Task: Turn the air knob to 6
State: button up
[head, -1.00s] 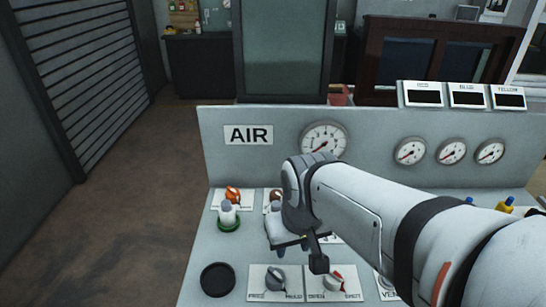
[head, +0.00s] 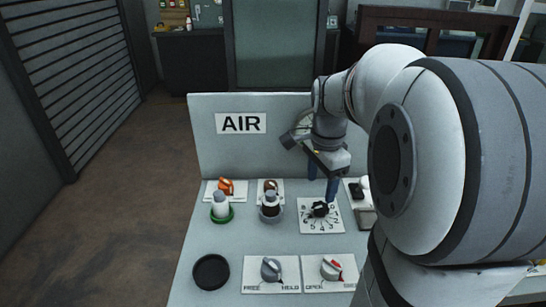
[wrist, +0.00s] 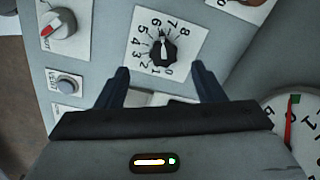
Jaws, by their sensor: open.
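The air knob (head: 320,209) is black and sits on a square white plate with numbers around it. It also shows in the wrist view (wrist: 161,53), where its light pointer mark seems to lie near 6 and 7; I cannot tell the exact setting. My gripper (head: 321,180) is above the dial, pointing down. In the wrist view its two fingers (wrist: 160,70) are spread apart with nothing between them. The knob lies just beyond the fingertips, lined up with the gap, and seems untouched. The AIR sign (head: 241,123) is on the back panel.
Left of the dial stand a green-based white knob (head: 221,207) and a grey-based knob (head: 270,207). Two switch plates (head: 271,271) lie in front. A gauge (wrist: 290,120) with a red needle shows in the wrist view. My arm hides the panel's right side.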

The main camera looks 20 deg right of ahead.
aim_at(321, 206)
jog(key=shift+w+d+f+m, duration=0.2)
jog(key=shift+w+d+m, duration=0.15)
jog(key=shift+d+m, duration=0.2)
jog(key=shift+d+f+m, duration=0.1)
jog(key=shift+f+m, duration=0.1)
jog(key=shift+m, duration=0.05)
notch_tip(321, 206, down, 7)
jog(key=shift+w+f+b, duration=0.1)
jog(key=shift+f+b, duration=0.05)
jog(key=shift+b, duration=0.25)
jog(key=shift+c, duration=0.5)
jog(key=c, duration=0.9)
jog(key=shift+o, duration=0.2)
jog(key=shift+n, duration=0.8)
jog(key=o, duration=1)
jog(key=shift+c, duration=0.2)
